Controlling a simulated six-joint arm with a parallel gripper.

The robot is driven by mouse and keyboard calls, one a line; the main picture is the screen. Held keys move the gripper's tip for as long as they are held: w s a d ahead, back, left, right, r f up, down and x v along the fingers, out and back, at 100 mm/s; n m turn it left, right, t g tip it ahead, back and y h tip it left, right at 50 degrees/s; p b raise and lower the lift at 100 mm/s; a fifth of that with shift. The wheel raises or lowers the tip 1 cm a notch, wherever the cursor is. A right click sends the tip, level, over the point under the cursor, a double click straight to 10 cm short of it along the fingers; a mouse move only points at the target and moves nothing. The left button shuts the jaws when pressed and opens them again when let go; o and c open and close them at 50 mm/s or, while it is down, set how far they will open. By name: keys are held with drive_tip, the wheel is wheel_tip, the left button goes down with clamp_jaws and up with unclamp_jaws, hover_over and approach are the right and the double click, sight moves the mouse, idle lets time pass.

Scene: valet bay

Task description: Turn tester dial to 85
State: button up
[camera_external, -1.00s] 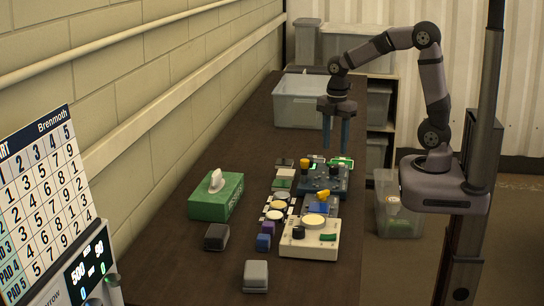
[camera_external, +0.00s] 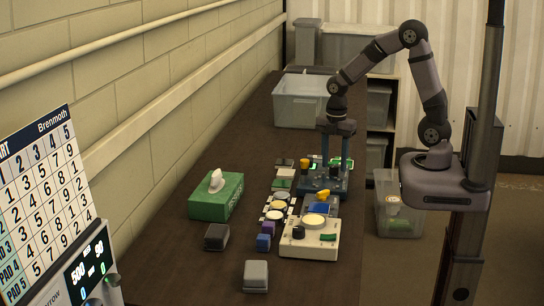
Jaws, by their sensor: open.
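A dark blue device (camera_external: 312,190) with a yellow knob (camera_external: 305,165) and small dark controls stands on the table below my arm. My gripper (camera_external: 335,165) points down over the back right part of this device. Its two blue fingers are apart, with a small dark knob seemingly between or just below their tips; contact cannot be told. A cream device (camera_external: 312,248) with a dark knob (camera_external: 299,232), a round pale disc and a green part stands nearer the camera. Which device is the tester is unclear, and no dial reading on either is legible.
A green tissue box (camera_external: 215,200) stands left of the devices. Dark (camera_external: 216,237) and grey (camera_external: 256,276) blocks lie nearer the camera. A clear bin (camera_external: 300,108) is at the back. A display unit (camera_external: 92,268) reading 500 and 90 is at lower left.

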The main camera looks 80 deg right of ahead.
drive_tip(key=shift+f, duration=0.55)
drive_tip(key=c, duration=1)
drive_tip(key=shift+c, duration=0.2)
